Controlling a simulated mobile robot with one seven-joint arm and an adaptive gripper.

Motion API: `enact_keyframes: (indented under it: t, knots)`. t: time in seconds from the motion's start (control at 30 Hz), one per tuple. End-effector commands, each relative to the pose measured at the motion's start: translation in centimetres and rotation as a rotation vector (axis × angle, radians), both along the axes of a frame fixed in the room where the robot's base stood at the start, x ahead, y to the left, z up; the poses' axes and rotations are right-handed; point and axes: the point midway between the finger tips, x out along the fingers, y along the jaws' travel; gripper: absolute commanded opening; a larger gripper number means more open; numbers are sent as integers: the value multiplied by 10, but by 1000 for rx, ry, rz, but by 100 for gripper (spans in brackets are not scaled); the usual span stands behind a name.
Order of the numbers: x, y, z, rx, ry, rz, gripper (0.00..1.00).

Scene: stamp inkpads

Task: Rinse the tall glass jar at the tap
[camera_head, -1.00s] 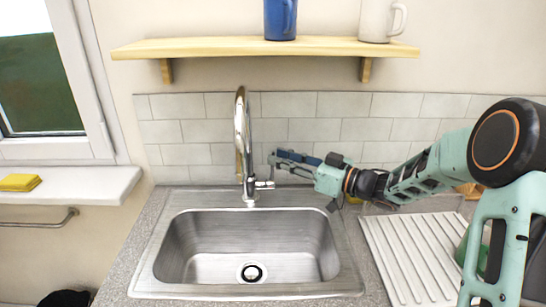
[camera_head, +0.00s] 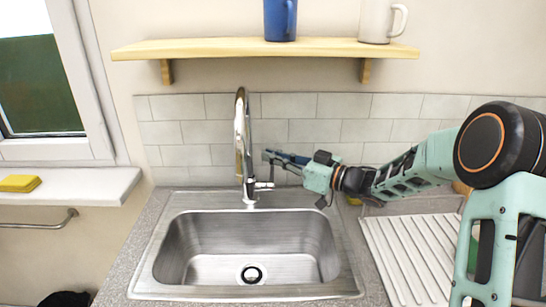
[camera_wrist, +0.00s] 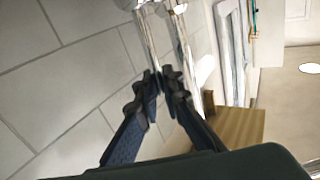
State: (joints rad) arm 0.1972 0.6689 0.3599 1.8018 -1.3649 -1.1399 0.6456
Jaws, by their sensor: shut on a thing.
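The chrome tap (camera_head: 242,145) stands behind the steel sink (camera_head: 175,250), with its small lever (camera_head: 264,185) at the right of its base. My gripper (camera_head: 268,157) reaches in from the right, just above and right of the lever. The exact contact is small and hard to make out. No running water shows. I cannot make out the tall glass jar in either view.
A ribbed white drainboard (camera_head: 405,255) lies right of the sink, partly behind my arm. The sink basin is empty. A wooden shelf (camera_head: 215,46) with a blue mug (camera_head: 280,20) and a white mug (camera_head: 377,22) hangs above. A yellow sponge (camera_head: 19,183) lies on the windowsill.

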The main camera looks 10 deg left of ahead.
Motion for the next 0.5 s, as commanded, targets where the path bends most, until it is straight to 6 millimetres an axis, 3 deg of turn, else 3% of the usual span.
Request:
enact_keyframes:
  t: [0.5]
  knots:
    - [-10,-3,-5,28,-104,1,0]
